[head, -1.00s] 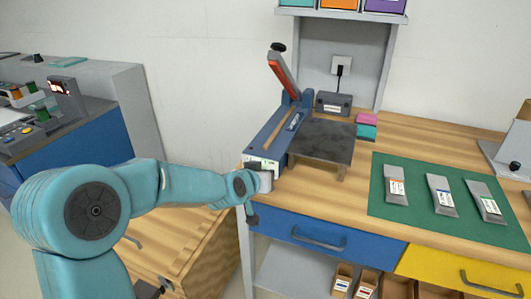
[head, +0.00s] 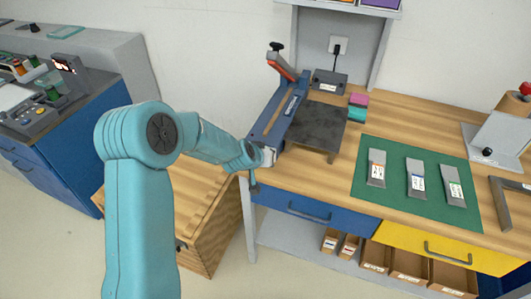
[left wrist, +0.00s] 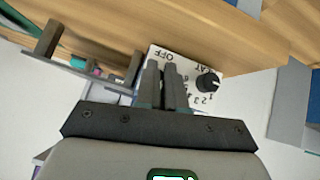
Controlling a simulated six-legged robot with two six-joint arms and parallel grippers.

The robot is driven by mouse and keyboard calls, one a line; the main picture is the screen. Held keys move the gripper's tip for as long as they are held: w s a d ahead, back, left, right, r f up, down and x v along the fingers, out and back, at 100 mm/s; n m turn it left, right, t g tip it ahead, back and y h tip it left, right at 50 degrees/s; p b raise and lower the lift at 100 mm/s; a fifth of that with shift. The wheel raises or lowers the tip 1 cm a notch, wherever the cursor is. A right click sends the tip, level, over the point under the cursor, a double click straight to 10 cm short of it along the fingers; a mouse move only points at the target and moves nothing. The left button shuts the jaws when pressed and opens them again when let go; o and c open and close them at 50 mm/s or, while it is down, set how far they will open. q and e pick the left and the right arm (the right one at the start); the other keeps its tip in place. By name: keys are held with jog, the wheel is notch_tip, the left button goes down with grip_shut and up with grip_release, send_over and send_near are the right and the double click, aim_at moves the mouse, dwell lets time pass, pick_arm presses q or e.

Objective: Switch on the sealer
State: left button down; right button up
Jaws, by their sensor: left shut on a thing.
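The sealer (head: 278,112) is a blue bar with a raised red-ended lever arm, standing at the left end of the wooden workbench. Its white front panel (left wrist: 200,92) shows in the left wrist view, with the printed words OFF and HEAT and a black dial (left wrist: 208,82) among numbers. My left gripper (head: 268,157) is at this panel. In the left wrist view its two fingers (left wrist: 167,72) are close together, pressed up to the panel beside the OFF mark and left of the dial. They are shut on a small part, apparently the switch, which they mostly hide.
A dark plate (head: 318,126) stands right of the sealer, with a grey box (head: 330,79) behind it. A green mat (head: 395,200) with several silver pouches lies further right. A wooden crate (head: 212,195) stands below my left arm. A blue machine stands at far left.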

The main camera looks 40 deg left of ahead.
pick_arm(q)
jog(key=shift+r, duration=0.1)
jog(key=c, duration=1.2)
grip_release()
jog(key=shift+c, duration=0.2)
jog(key=p+v, duration=0.3)
jog(key=v, duration=1.3)
jog(key=shift+s+d, duration=0.1)
